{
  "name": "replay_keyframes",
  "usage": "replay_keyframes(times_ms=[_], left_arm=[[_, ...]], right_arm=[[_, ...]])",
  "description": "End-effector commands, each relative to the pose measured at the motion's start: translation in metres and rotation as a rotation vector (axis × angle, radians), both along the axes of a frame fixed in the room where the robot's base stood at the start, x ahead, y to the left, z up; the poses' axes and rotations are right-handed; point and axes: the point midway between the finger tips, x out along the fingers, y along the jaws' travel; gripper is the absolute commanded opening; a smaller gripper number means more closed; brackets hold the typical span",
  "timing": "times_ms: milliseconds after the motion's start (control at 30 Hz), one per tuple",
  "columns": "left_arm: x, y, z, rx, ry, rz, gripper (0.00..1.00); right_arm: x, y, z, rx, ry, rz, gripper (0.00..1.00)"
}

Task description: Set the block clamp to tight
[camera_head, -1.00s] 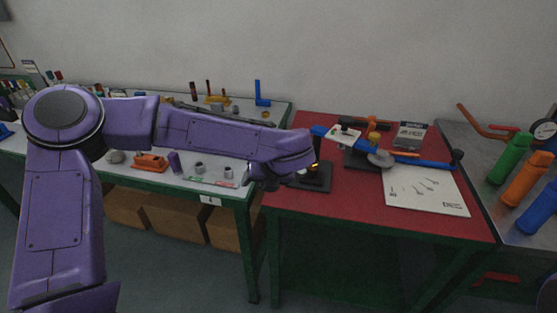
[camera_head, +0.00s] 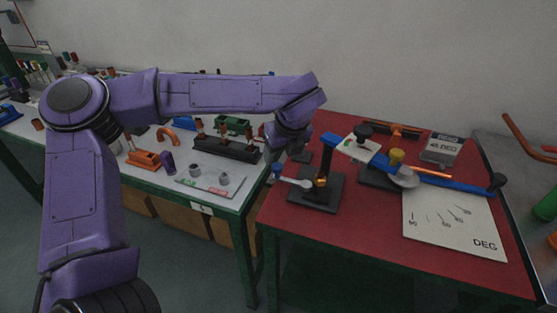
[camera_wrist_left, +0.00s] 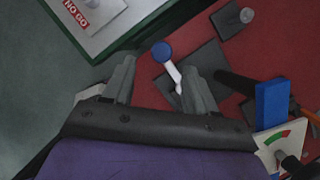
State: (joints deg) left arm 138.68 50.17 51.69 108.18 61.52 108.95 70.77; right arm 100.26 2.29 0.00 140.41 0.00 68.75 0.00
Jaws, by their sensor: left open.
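The block clamp appears to be the dark stand (camera_head: 317,190) on the red table, with a white lever (camera_head: 293,182) ending in a blue knob (camera_head: 277,169). The lever points left from the post. In the left wrist view the white lever (camera_wrist_left: 174,74) and blue knob (camera_wrist_left: 162,52) show between the spread fingers of my left gripper (camera_wrist_left: 160,68). Whether the fingers touch the lever, I cannot tell. In the head view my left gripper (camera_head: 297,148) is above and just behind the lever, its fingers partly hidden. I can read no clamp marking. My right gripper is not in view.
A blue beam (camera_head: 450,185) with a white card (camera_head: 357,150) is to the right, close to the clamp's post. A printed angle board (camera_head: 450,225) lies in front. The white table (camera_head: 215,188) holds several tools at left. The red table's front is clear.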

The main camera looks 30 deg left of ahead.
Motion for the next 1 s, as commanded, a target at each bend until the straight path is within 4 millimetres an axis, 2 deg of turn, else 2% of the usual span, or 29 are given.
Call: replay_keyframes(times_ms=[100,300,600,767,800,1000], left_arm=[[0.005,0.009,-0.025,0.000,0.005,0.001,0.57],[0.010,0.018,-0.049,0.000,0.001,0.003,0.57],[0.010,0.021,-0.053,0.000,0.001,0.004,0.57],[0.010,0.021,-0.053,0.000,0.001,0.004,0.05],[0.010,0.021,-0.053,0.000,0.001,0.004,0.00],[0.011,0.019,-0.053,0.001,0.000,0.006,0.00]], right_arm=[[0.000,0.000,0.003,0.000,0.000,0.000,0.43],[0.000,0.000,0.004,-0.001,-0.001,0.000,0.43],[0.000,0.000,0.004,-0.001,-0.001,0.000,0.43],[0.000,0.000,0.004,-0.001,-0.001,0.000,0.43],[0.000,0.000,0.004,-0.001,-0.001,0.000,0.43],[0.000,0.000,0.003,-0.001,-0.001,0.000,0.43]])
